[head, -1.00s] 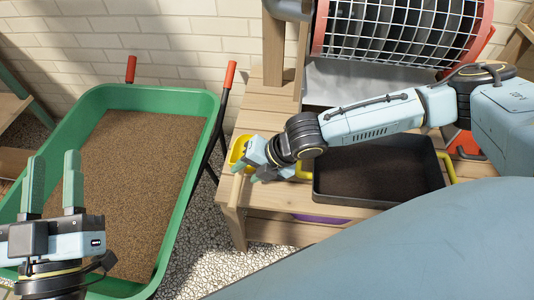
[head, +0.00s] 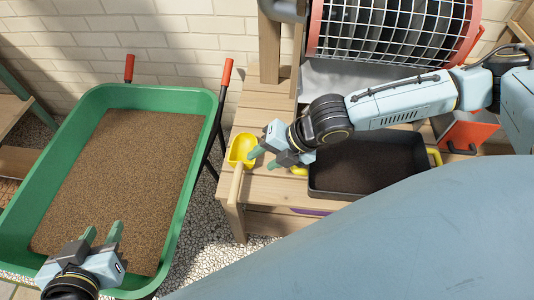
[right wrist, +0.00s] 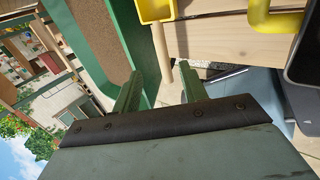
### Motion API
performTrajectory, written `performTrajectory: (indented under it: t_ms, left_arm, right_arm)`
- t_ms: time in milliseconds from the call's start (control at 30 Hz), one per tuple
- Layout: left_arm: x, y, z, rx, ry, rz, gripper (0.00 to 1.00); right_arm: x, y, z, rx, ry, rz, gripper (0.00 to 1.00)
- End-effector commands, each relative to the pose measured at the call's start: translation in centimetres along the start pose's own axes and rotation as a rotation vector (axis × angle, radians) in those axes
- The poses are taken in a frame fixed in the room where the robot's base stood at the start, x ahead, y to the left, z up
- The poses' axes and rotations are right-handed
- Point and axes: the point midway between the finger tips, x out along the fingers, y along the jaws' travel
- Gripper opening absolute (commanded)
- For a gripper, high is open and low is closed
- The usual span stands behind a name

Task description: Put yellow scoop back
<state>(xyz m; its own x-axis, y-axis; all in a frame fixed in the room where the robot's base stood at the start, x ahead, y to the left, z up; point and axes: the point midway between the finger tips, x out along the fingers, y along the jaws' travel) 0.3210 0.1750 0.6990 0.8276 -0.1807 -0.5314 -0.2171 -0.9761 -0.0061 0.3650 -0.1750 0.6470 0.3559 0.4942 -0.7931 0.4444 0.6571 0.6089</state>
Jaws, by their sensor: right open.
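The yellow scoop (head: 242,149) rests at the left end of the wooden bench, with its wooden handle (head: 236,184) toward the front. In the right wrist view, its yellow bowl (right wrist: 157,10) shows at the top edge and its handle (right wrist: 163,48) points down toward the space between my fingers. My right gripper (head: 263,158) is open and empty, just right of the scoop in the head view and apart from its handle. My left gripper (head: 102,233) is open and empty over the front part of the green wheelbarrow.
The green wheelbarrow (head: 202,100) of brown grains stands left of the bench (head: 262,108). A black tray (head: 313,180) with dark soil and yellow handles sits on the bench. A mesh drum (head: 395,30) is behind it. Bare wood lies behind the scoop.

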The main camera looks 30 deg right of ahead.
Motion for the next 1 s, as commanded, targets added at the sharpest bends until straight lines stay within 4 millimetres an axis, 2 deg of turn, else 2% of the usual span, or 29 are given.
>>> performTrajectory:
  t_ms: [67,167,300,400,500,633,767,867,1000]
  left_arm:
    - [0.0,-0.1,0.2,0.000,-0.014,-0.001,0.36]
    - [0.0,-0.1,0.3,0.000,-0.018,-0.002,0.36]
    - [0.0,-0.1,0.3,0.000,-0.017,-0.002,0.36]
    - [0.0,-0.1,0.3,0.000,-0.017,-0.002,0.36]
    - [0.0,-0.1,0.3,0.000,-0.016,-0.002,0.36]
    - [0.0,-0.1,0.3,0.000,-0.016,-0.001,0.36]
    - [0.0,-0.1,0.3,0.000,-0.016,-0.001,0.36]
    - [0.0,-0.1,0.3,0.000,-0.016,-0.001,0.36]
    - [0.0,0.0,0.3,0.000,-0.016,-0.001,0.36]
  right_arm:
    - [0.2,0.4,-0.8,0.009,0.013,0.010,0.43]
    - [1.1,2.2,-3.1,0.044,0.049,0.051,0.43]
    - [2.3,6.7,-8.4,0.186,0.127,0.167,0.43]
    - [2.2,10.2,-11.5,0.350,0.176,0.269,0.43]
    - [1.4,13.2,-13.1,0.550,0.208,0.366,0.43]
    - [-0.2,15.3,-12.7,0.862,0.214,0.480,0.43]
    - [-1.8,14.5,-10.2,1.216,0.169,0.577,0.43]
    - [-2.9,11.8,-7.6,1.494,0.092,0.635,0.43]
    - [-4.2,6.3,-5.0,1.805,-0.049,0.689,0.43]
